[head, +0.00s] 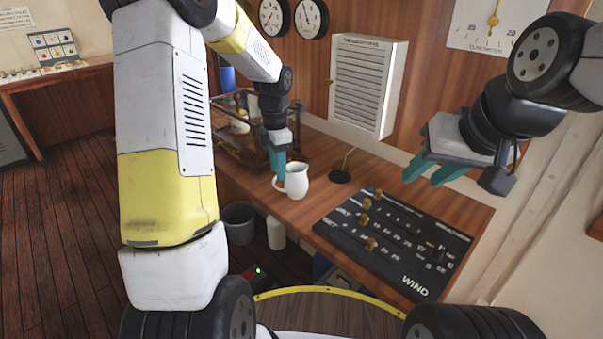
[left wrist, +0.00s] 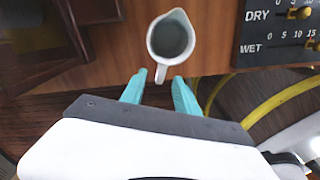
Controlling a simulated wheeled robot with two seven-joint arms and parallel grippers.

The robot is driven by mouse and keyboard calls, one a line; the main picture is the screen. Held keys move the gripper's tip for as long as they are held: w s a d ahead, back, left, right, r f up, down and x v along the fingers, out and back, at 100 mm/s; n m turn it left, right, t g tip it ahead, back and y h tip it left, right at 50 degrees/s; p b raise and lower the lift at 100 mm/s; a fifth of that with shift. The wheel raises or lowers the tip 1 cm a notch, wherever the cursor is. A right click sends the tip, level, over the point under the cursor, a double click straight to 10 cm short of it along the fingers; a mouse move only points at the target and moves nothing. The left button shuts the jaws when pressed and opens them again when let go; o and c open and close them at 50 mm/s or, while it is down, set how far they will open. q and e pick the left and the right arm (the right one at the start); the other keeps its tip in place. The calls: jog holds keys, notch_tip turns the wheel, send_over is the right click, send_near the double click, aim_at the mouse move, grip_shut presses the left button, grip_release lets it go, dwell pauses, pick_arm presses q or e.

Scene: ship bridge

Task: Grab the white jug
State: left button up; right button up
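The white jug (head: 296,181) stands upright on the wooden counter in the head view, near its front edge. In the left wrist view the jug (left wrist: 171,37) is seen from above, with its handle pointing toward my fingers. My left gripper (head: 279,172) is at the jug's left, handle side. In the left wrist view the left gripper's (left wrist: 160,84) teal fingers are apart, with the handle's end between or just beyond their tips; I cannot tell if they touch it. My right gripper (head: 431,174) is raised at the right, its fingers apart and empty.
A black wind panel (head: 395,240) with brass knobs lies on the counter (head: 310,207) right of the jug. A glass-sided case (head: 228,132) stands behind left. A bin (head: 239,222) and white bottle (head: 276,232) are below.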

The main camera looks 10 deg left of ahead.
aim_at(291, 183)
pick_arm(q)
notch_tip(291, 183, down, 6)
jog(key=shift+s+a+f, duration=0.15)
jog(key=shift+f, duration=0.1)
jog(key=shift+c, duration=0.3)
grip_shut()
dwell(1.2)
